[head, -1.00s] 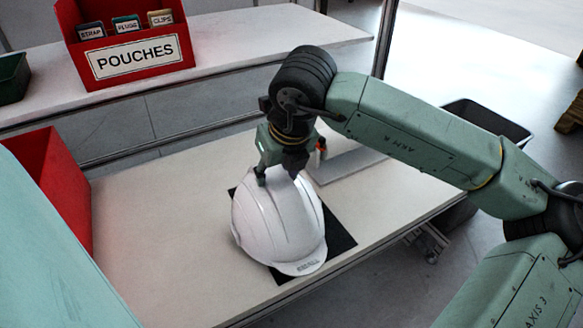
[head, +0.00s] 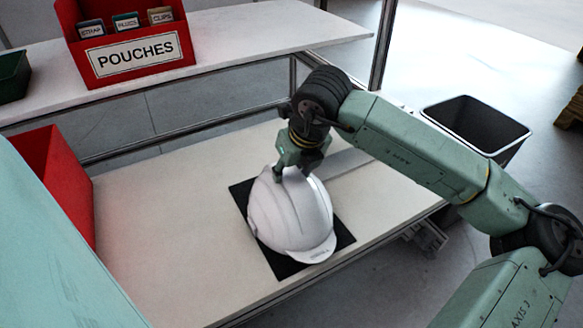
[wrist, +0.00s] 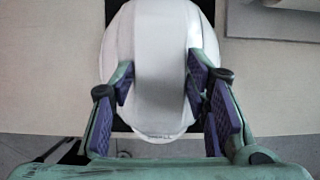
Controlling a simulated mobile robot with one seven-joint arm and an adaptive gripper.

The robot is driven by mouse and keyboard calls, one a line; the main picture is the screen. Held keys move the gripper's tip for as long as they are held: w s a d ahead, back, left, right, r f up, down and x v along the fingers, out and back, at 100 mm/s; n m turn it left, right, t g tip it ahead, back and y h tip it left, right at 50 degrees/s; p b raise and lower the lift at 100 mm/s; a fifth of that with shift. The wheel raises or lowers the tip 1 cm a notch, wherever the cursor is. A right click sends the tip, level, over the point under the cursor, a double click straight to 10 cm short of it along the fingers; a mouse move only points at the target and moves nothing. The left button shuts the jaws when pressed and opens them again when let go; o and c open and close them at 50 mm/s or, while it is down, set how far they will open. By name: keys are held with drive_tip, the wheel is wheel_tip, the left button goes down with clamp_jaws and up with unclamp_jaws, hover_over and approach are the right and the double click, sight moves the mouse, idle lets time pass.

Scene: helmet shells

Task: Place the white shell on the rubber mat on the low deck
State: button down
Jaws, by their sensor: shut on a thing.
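The white shell (head: 290,215) is upright over the black rubber mat (head: 342,238) on the pale low deck (head: 150,240). Mat shows on several sides of the shell; whether the shell touches it cannot be told. My gripper (head: 291,174) reaches down from above and is shut on the shell's crown. In the wrist view, the purple pads of my gripper (wrist: 160,84) press on both sides of the shell's raised central ridge (wrist: 160,50). The shell hides the middle of the mat.
A red pouches bin (head: 130,45) and a dark green tray (head: 12,78) stand on the upper shelf (head: 240,42). A red container (head: 62,180) is at the deck's left. A grey bin (head: 478,125) stands beyond its right end.

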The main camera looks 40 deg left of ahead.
drive_tip(key=shift+f, duration=0.2)
drive_tip(key=c, duration=0.9)
unclamp_jaws()
drive_tip(key=shift+r, duration=0.15)
drive_tip(key=shift+r, duration=0.25)
drive_tip(key=v, duration=1.1)
drive_tip(key=shift+s+d+r, duration=0.15)
drive_tip(key=shift+d+r, duration=0.05)
drive_tip(key=shift+d, duration=0.05)
